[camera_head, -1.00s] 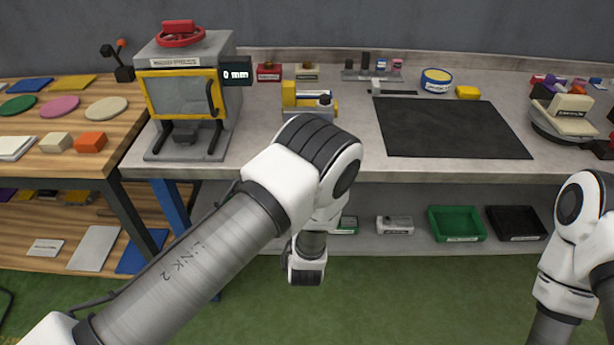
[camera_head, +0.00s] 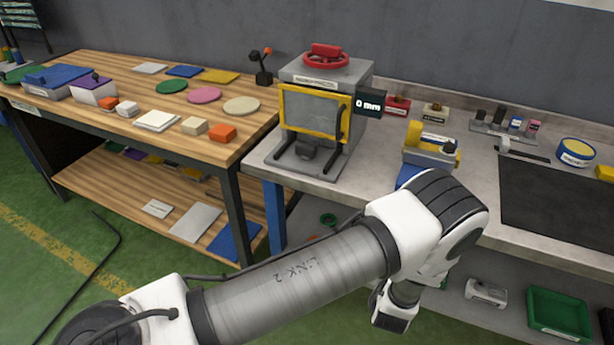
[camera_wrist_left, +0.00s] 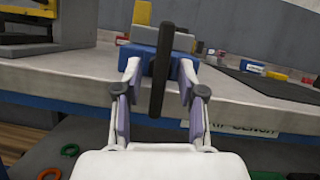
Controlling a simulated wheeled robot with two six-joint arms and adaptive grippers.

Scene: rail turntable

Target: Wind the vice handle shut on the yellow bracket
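The vice, blue with a grey jaw, is mounted at the bench's front edge; it shows in the left wrist view (camera_wrist_left: 147,60), and its blue part shows in the head view (camera_head: 410,175). The yellow bracket (camera_head: 413,134) is at its jaws; a yellow piece also stands behind the vice in the left wrist view (camera_wrist_left: 141,13). The dark vice handle (camera_wrist_left: 160,100) stands upright. My left gripper (camera_wrist_left: 160,72) is open, its fingers either side of the handle with visible gaps. My right gripper is out of view.
A grey press with a yellow-framed guard (camera_head: 314,112) and a "0 mm" display (camera_head: 368,104) stands left of the vice. A black mat (camera_head: 560,205) lies to the right. A wooden table (camera_head: 110,75) with coloured plates is at left. A green bin (camera_head: 557,315) is below.

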